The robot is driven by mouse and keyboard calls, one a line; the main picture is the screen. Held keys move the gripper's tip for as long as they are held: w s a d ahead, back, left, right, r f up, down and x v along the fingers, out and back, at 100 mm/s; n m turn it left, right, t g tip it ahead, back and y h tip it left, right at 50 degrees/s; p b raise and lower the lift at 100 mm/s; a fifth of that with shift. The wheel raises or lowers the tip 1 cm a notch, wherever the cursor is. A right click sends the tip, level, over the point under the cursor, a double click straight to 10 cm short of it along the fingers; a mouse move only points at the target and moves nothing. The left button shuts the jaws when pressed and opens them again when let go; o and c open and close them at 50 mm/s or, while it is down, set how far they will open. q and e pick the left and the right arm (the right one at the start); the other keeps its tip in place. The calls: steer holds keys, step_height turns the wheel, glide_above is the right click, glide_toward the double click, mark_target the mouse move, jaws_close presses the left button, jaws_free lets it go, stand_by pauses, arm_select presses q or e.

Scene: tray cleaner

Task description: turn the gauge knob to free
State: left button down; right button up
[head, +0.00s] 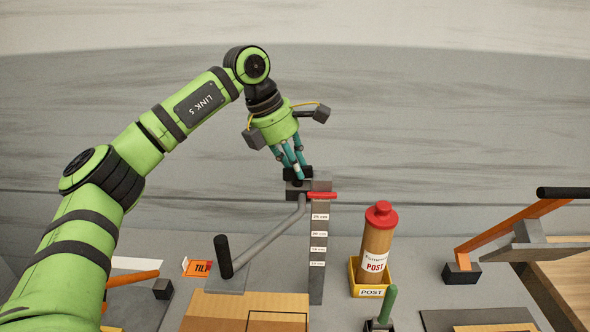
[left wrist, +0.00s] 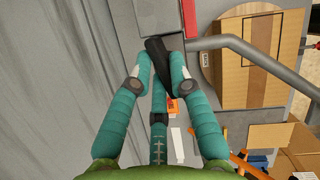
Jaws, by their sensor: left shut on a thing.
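The gauge (head: 317,256) is a dark upright post with white height labels and a red pointer (head: 321,195) near its top. A black knob (head: 297,173) sits at the top of the gauge, beside its grey head block. My left gripper (head: 296,171) reaches down from above with its teal fingers closed around the knob. In the left wrist view the black knob (left wrist: 158,58) shows between the fingers, tilted, and its far end is partly hidden by them. I cannot read any free or lock mark on it. My right gripper is in neither view.
A grey bent bar with a black handle (head: 224,257) runs to the gauge. A POST canister (head: 377,241) with a red cap stands in a yellow holder to the right. An orange TILT label (head: 199,268) is at left. An orange lever (head: 511,224) stands at far right.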

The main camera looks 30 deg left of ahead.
arm_select(q)
steer(key=n+b, duration=0.1)
steer(key=n, duration=0.1)
steer(key=n+t+y+b, duration=0.1)
steer(key=shift+s+f+n, duration=0.15)
steer(key=shift+f+n, duration=0.05)
steer(key=shift+n, duration=0.2)
steer(key=n+y+b, duration=0.1)
steer(key=n+b, duration=0.1)
steer(key=n, duration=0.1)
steer(key=shift+d+n, duration=0.15)
steer(key=shift+n, duration=0.15)
steer(key=n+y+b, duration=0.1)
steer(key=n, duration=0.2)
steer(key=shift+s+r+n+t+y+b, duration=0.1)
steer(key=shift+n+t+y+b, duration=0.2)
steer(key=shift+y+b, duration=0.1)
steer(key=shift+d+r+n+y+b, duration=0.15)
steer(key=shift+n+y+b, duration=0.5)
steer(key=shift+n, duration=1.45)
steer(key=c, duration=1.1)
jaws_free()
steer(key=shift+c, duration=0.2)
steer(key=shift+s, duration=0.1)
